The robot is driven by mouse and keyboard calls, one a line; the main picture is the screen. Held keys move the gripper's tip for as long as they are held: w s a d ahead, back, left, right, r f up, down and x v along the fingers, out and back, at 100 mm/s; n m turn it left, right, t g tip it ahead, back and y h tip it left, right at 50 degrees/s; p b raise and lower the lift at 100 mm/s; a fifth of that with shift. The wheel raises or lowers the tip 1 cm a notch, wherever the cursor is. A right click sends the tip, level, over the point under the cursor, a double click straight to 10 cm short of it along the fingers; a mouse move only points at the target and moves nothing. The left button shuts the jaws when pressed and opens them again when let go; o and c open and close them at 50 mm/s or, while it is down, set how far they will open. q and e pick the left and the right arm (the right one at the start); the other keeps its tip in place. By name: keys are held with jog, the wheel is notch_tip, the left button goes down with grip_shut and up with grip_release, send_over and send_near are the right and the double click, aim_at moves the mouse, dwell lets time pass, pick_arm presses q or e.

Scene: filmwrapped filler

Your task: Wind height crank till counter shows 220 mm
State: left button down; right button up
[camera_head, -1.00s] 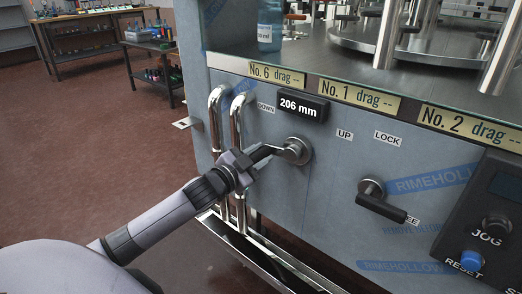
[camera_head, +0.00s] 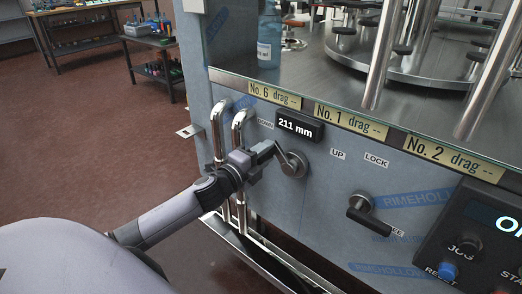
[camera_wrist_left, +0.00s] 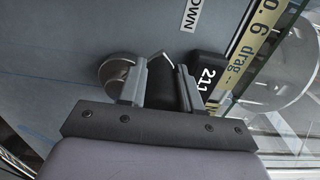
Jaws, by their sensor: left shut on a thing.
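The height crank (camera_head: 292,164) is a round metal hub with an arm on the grey machine front, below the counter. Its arm points up and left from the hub. The counter (camera_head: 299,126) is a black box reading 211 mm. My left gripper (camera_head: 254,160) is shut on the crank's handle, which is mostly hidden between the fingers. In the left wrist view the fingers (camera_wrist_left: 160,85) close around the dark handle, with the hub (camera_wrist_left: 115,72) behind and the counter (camera_wrist_left: 208,78) beside it. My right gripper is not in view.
A lock lever (camera_head: 368,213) sits to the right of the crank, and a control panel (camera_head: 470,245) beyond it. Chrome rails (camera_head: 239,140) stand close to my left wrist. Above is a glass-edged deck with metal posts (camera_head: 385,55). Open floor lies to the left.

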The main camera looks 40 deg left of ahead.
aim_at(272, 151)
pick_arm(q)
jog(key=m, duration=0.1)
jog(key=d+r+m+p, duration=0.1)
jog(key=m, duration=0.1)
jog(key=shift+d+r, duration=0.25)
jog(key=shift+r, duration=0.05)
jog(key=shift+d+r+m+p, duration=0.2)
jog(key=shift+d+m+p, duration=0.4)
jog(key=shift+m, duration=0.3)
jog(key=shift+s+d+r+m+p, duration=0.15)
jog(key=shift+d+m+p, duration=0.25)
jog(key=shift+m, duration=0.4)
jog(key=shift+d+r+m, duration=0.1)
jog(key=shift+d+m, duration=0.35)
jog(key=shift+m, duration=0.35)
jog(key=shift+d+m+p, duration=0.6)
jog(key=shift+d+m, duration=0.05)
jog(key=shift+m, duration=0.45)
jog(key=c, duration=0.8)
grip_release()
jog(key=shift+d, duration=0.1)
